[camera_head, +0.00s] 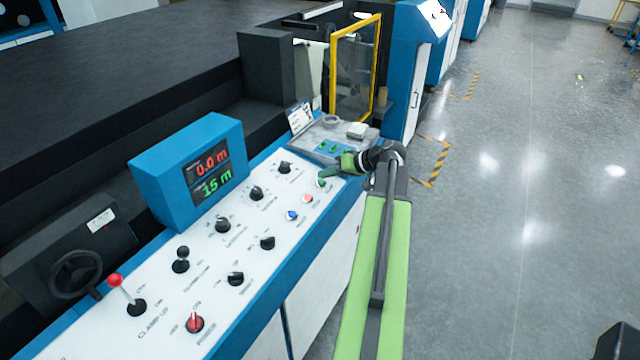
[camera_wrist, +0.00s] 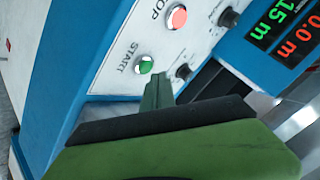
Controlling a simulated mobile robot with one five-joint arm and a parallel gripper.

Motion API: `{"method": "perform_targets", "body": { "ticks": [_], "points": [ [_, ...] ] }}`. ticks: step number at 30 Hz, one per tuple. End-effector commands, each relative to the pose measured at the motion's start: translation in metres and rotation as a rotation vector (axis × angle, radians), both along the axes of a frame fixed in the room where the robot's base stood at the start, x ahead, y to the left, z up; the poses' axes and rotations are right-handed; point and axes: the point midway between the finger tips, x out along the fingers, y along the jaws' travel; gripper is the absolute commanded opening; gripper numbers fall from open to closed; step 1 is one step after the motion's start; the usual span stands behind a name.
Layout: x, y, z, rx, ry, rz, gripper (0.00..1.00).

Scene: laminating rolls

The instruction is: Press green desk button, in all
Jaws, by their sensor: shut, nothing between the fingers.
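The green button (camera_head: 321,183) sits at the far right end of the white sloped control panel. In the wrist view the green button (camera_wrist: 144,64) is in clear sight, with the word START printed beside it. My gripper (camera_head: 328,172) is shut and empty, its tip close to the button. In the wrist view my gripper's narrow green fingertip (camera_wrist: 157,88) points towards the panel, just below and right of the button. I cannot tell whether it touches the button.
A red button (camera_head: 307,198), a blue button (camera_head: 291,214) and several black knobs share the panel. A blue display box (camera_head: 190,165) reads 0.0 m and 15 m. A grey tray-like surface (camera_head: 325,133) with green items lies behind my gripper. The right-hand floor is open.

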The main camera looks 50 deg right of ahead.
Motion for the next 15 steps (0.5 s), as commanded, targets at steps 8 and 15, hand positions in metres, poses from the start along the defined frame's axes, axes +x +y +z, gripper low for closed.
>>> {"method": "perform_targets", "body": {
  "ticks": [8, 15],
  "points": [
    [0.0010, -0.0002, -0.0044, 0.000, 0.000, 0.000, 0.00],
    [0.0031, -0.0002, -0.0086, 0.000, 0.000, -0.002, 0.00]
  ]
}}
